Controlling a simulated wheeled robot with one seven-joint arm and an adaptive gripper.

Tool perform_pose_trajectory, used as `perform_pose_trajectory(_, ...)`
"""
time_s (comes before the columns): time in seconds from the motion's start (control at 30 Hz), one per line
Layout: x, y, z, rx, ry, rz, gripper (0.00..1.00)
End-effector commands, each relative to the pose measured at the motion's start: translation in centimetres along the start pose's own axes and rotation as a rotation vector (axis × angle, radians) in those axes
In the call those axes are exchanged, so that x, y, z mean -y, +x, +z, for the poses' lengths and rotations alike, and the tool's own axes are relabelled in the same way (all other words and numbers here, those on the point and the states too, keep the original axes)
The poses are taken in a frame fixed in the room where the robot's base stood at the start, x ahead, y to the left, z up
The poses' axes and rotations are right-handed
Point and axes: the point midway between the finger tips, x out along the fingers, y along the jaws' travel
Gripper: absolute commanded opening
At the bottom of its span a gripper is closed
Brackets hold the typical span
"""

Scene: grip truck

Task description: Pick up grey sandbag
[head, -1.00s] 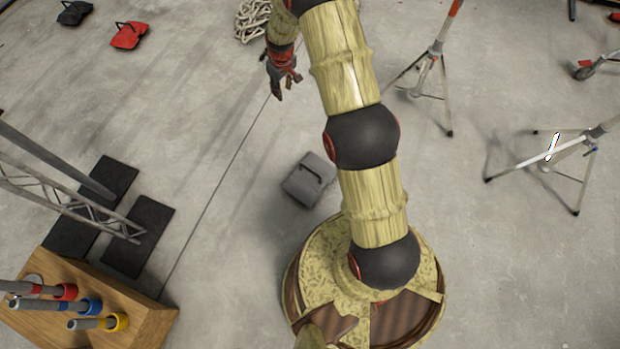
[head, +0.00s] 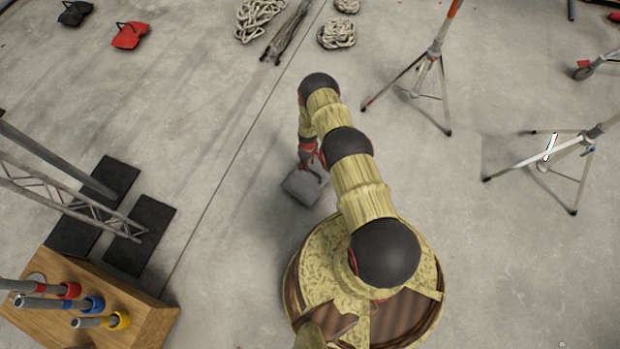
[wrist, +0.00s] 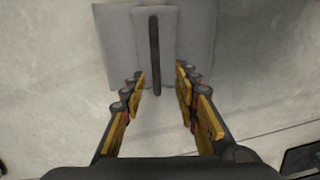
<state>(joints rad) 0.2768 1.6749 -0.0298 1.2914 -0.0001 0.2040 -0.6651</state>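The grey sandbag (head: 302,190) lies on the concrete floor just left of my base in the head view. My arm partly covers it there. In the wrist view the grey sandbag (wrist: 116,50) fills the upper middle, with its dark handle strap (wrist: 155,55) running lengthwise along its centre. My gripper (wrist: 160,82) is open, with its two yellow-padded fingers on either side of the strap's near end. The fingers are apart from each other and hold nothing. In the head view my gripper is over the sandbag and its fingertips are hard to make out.
Black and red bags (head: 130,35) lie at the far left. Coiled ropes (head: 258,16) are at the back. Tripod stands (head: 430,75) are at the right. A wooden box (head: 90,305) and truss with dark floor plates (head: 140,232) are at the left. Floor around the sandbag is clear.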

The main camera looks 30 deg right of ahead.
Motion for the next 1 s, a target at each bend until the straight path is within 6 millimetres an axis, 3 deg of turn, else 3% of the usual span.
perform_pose_trajectory(0.63, -0.7, 7.6, 0.6, 0.002, 0.0, -0.001, 0.31)
perform_pose_trajectory(1.0, -0.7, 8.0, 0.5, 0.001, -0.001, 0.0, 0.3)
